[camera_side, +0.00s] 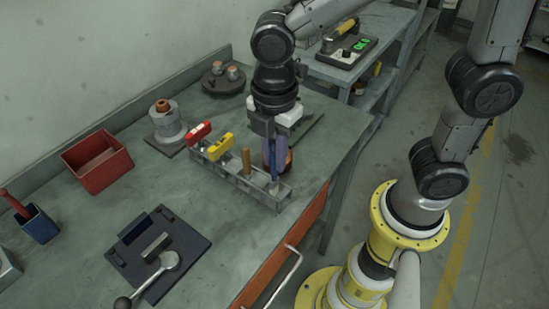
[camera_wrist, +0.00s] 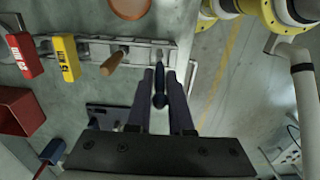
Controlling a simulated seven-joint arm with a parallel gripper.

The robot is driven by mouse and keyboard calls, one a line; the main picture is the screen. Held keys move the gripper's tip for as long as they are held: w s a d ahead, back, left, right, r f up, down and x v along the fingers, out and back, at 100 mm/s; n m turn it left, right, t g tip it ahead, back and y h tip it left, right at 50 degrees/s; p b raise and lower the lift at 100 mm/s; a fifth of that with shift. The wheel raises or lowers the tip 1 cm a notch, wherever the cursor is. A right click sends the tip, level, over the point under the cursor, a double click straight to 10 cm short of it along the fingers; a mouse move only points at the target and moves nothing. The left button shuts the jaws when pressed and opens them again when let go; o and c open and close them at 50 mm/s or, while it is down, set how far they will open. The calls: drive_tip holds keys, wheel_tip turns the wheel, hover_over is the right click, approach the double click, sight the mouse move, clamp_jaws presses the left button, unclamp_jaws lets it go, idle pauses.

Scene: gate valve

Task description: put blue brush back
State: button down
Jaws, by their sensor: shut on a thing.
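The blue brush (camera_side: 273,176) is upright between the fingers of my gripper (camera_side: 275,160) in the side view. Its lower end is at the right end of the grey rack (camera_side: 235,182); I cannot tell how deep it sits in a slot. In the wrist view the dark blue handle (camera_wrist: 160,90) lies between the two fingers of my gripper (camera_wrist: 160,76), which are shut on it. The right end of the rack (camera_wrist: 136,52) is just beyond the fingertips. The brush's lower end is mostly hidden there.
The rack also holds a red-handled tool (camera_side: 198,131), a yellow-handled tool (camera_side: 220,146) and a wooden-handled tool (camera_side: 246,161). A red bin (camera_side: 98,160), a blue cup (camera_side: 39,226) and a dark plate with a lever (camera_side: 135,262) stand to the left.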

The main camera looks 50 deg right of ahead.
drive_tip(key=shift+f, duration=0.65)
drive_tip(key=shift+f, duration=0.15)
drive_tip(key=c, duration=0.8)
unclamp_jaws()
